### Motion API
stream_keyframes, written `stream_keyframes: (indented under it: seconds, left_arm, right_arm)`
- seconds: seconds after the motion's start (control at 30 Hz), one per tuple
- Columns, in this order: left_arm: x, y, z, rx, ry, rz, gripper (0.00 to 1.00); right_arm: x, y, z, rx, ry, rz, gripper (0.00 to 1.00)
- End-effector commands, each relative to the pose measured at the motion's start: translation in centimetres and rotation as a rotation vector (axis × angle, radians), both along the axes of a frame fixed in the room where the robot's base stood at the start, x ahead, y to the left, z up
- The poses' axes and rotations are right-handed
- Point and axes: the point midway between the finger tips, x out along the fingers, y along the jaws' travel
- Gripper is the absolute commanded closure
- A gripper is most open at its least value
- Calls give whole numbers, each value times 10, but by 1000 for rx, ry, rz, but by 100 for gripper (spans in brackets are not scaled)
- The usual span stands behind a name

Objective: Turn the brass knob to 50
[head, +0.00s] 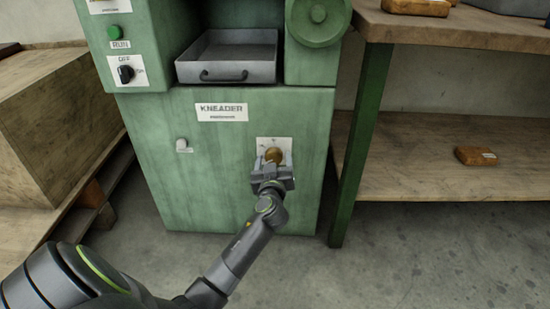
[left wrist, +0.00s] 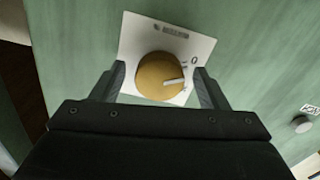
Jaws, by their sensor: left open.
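The brass knob (head: 274,155) sits on a white dial plate (head: 262,142) low on the right of the green kneader's front. In the left wrist view the brass knob (left wrist: 158,76) has a pale pointer line towards the plate's right side, near a printed 0; the other marks are too small or hidden to read. My left gripper (head: 273,165) is at the knob. In the left wrist view its open fingers (left wrist: 160,84) stand on either side of the knob, with gaps visible. My right gripper is not in view.
The kneader panel (head: 150,205) also carries a small pale knob (head: 182,145), an off switch (head: 126,74) and a green run button (head: 113,32). A metal tray (head: 228,72) sits above. A wooden shelf (head: 420,165) stands right, a crate (head: 60,120) left.

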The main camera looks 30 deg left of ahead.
Motion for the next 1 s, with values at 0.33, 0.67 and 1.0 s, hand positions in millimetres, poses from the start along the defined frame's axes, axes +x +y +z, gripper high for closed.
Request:
stream_keyframes:
  seconds: [0.33,0.67,1.0]
  left_arm:
    - [0,0,0,0,0,0,57]
    - [0,0,0,7,4,0,76]
    - [0,0,1,132,80,0,76]
  right_arm:
    - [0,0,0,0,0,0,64]
    - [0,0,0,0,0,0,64]
    - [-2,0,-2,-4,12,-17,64]
